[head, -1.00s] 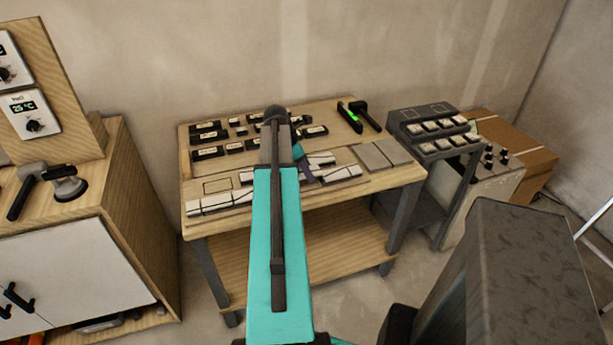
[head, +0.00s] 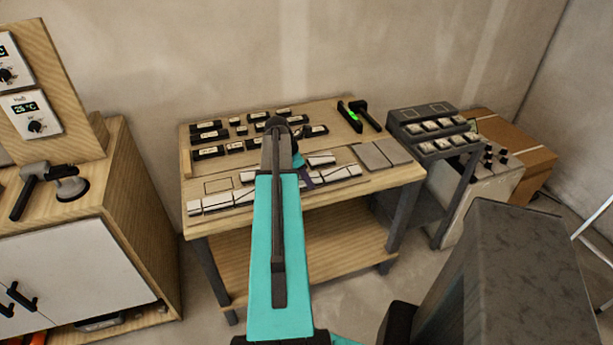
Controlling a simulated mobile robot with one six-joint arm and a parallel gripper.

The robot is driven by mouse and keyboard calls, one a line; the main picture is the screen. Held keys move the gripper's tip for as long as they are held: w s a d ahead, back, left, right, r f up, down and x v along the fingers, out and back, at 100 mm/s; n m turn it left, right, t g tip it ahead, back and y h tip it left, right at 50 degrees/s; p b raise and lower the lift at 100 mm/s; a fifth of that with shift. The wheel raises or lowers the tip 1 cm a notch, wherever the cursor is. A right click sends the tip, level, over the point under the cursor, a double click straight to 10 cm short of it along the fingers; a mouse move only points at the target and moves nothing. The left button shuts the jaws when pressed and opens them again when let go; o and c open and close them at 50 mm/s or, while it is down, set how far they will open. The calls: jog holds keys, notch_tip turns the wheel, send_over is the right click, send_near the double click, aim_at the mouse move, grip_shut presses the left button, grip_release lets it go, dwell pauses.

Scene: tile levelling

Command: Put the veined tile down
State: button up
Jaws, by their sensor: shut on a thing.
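My arm reaches over the wooden workbench (head: 200,170) in the head view. My gripper (head: 307,181) is beyond the arm's end, low over the white tiles, and only a small dark purple and teal part of it shows. It is shut, but the veined tile in it is hidden behind my arm. White tiles with dark lines lie in a front row, with a left part (head: 217,203) and a right part (head: 338,174). Another pale tile (head: 321,158) lies behind the right part. I cannot tell whether the held tile touches the bench.
An empty outlined rectangle (head: 217,186) is at the bench's left. Several black labelled blocks (head: 208,153) stand behind. Two grey slabs (head: 371,157) lie at the right, with a green-lit black tool (head: 350,116) behind. A control console (head: 437,130) stands right of the bench.

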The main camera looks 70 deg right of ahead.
jog(key=shift+f, duration=0.1)
jog(key=o, duration=1.1)
jog(key=b+v, duration=0.2)
jog(key=v, duration=1)
dwell(0.4)
